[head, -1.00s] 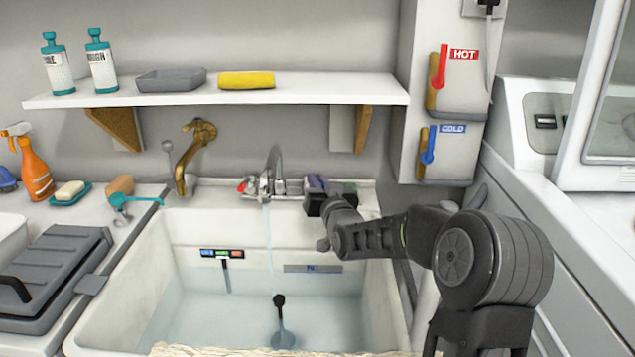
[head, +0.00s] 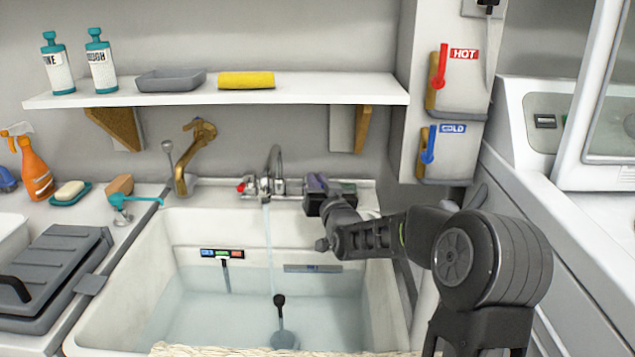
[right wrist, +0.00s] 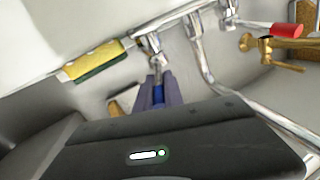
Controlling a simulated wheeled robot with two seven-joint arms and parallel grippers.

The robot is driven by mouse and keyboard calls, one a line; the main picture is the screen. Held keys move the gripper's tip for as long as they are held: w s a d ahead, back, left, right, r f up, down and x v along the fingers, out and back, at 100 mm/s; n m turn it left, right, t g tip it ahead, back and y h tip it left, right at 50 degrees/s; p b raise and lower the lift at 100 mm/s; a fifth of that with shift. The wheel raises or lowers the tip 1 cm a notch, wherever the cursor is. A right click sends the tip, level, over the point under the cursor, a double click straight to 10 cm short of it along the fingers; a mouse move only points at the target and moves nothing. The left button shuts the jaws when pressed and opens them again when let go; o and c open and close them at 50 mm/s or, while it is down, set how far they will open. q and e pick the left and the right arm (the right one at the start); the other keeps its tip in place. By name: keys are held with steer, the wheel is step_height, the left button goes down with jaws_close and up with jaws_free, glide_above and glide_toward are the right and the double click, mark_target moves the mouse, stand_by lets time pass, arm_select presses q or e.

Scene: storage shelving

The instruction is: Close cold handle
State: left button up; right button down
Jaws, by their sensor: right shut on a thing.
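The chrome faucet (head: 272,178) stands at the back of the sink, and a stream of water (head: 268,235) runs from its spout. The cold handle (right wrist: 158,93) shows as a blue piece between my fingers in the right wrist view; in the head view my gripper hides it. My right gripper (head: 316,186) is just right of the faucet. In the wrist view its purple-grey fingers (right wrist: 157,94) are shut on the blue handle. The red hot handle (head: 241,187) is on the faucet's left side; it also shows in the right wrist view (right wrist: 286,31). My left gripper is out of view.
The white sink (head: 130,270) holds water. A brass faucet (head: 187,155) stands to the left. A white shelf (head: 330,90) with bottles, a tray and a yellow sponge (head: 246,80) hangs above. A wall panel (head: 408,100) with hot and cold signs is at the right.

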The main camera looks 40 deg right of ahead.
steer(key=shift+w+a+r+m+h, duration=0.15)
steer(key=shift+a+m+h, duration=0.15)
steer(key=shift+m+h, duration=0.15)
steer(key=shift+w+a+m+g+h, duration=0.15)
steer(key=shift+m+g+h, duration=0.15)
steer(key=shift+h, duration=0.15)
steer(key=shift+a+r+m+g+h, duration=0.15)
steer(key=shift+a+m+g+h, duration=0.15)
steer(key=shift+h, duration=0.1)
steer(key=shift+w+a+m+g+h+p, duration=0.15)
steer(key=shift+m+g+h+p, duration=0.2)
steer(key=shift+h+p, duration=0.2)
steer(key=shift+w+a+m+g+h+p, duration=0.1)
steer(key=shift+m+g+h+p, duration=0.25)
steer(key=shift+h+p, duration=0.15)
steer(key=shift+m+g+h, duration=0.25)
steer(key=shift+g+h, duration=0.05)
steer(key=shift+h, duration=0.05)
